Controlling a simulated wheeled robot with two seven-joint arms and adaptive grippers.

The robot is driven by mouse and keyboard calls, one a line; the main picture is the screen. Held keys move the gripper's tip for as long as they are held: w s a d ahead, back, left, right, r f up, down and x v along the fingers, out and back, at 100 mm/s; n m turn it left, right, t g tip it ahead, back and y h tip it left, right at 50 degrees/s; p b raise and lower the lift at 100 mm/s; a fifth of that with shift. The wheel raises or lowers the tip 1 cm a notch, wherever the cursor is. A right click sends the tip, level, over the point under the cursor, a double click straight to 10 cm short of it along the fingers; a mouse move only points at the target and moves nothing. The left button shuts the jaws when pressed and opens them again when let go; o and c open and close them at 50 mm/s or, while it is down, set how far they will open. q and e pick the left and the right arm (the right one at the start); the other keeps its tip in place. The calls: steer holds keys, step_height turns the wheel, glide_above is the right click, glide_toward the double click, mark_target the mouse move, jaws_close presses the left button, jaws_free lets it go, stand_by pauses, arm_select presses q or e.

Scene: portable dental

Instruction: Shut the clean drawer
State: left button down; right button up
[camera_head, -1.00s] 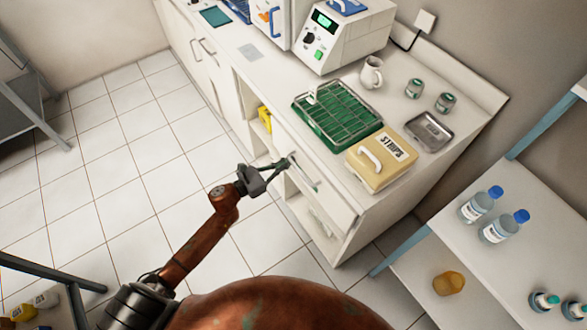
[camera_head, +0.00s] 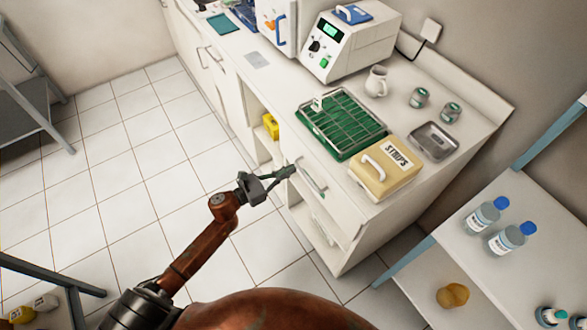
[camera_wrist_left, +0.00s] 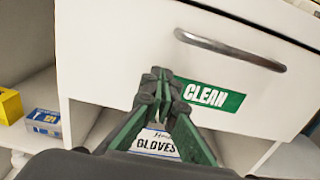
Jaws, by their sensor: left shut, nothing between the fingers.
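The clean drawer (camera_head: 325,199) is a white front under the counter's edge. In the left wrist view the drawer front (camera_wrist_left: 265,80) carries a green CLEAN label (camera_wrist_left: 211,95) and a curved metal handle (camera_wrist_left: 230,48). It looks nearly flush with the cabinet in the head view, but I cannot tell if a small gap is left. My left gripper (camera_head: 291,169) is shut and empty, its tips at the drawer front. In the wrist view the fingertips (camera_wrist_left: 158,76) are left of the label and below the handle; contact is unclear. My right gripper is not in view.
A gloves box (camera_wrist_left: 157,143) is partly hidden behind my fingers, below the drawer. A yellow box (camera_head: 271,126) sits in the open shelf left of the drawer. The counter holds a green rack tray (camera_head: 304,137) and a strips box (camera_head: 384,187). Floor left of the cabinet is clear.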

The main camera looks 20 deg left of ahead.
arm_select(q)
steer(key=v, duration=1.1)
steer(key=shift+a+p, duration=0.25)
steer(key=shift+p, duration=0.15)
steer(key=shift+s+f, duration=0.15)
steer(key=shift+f, duration=0.05)
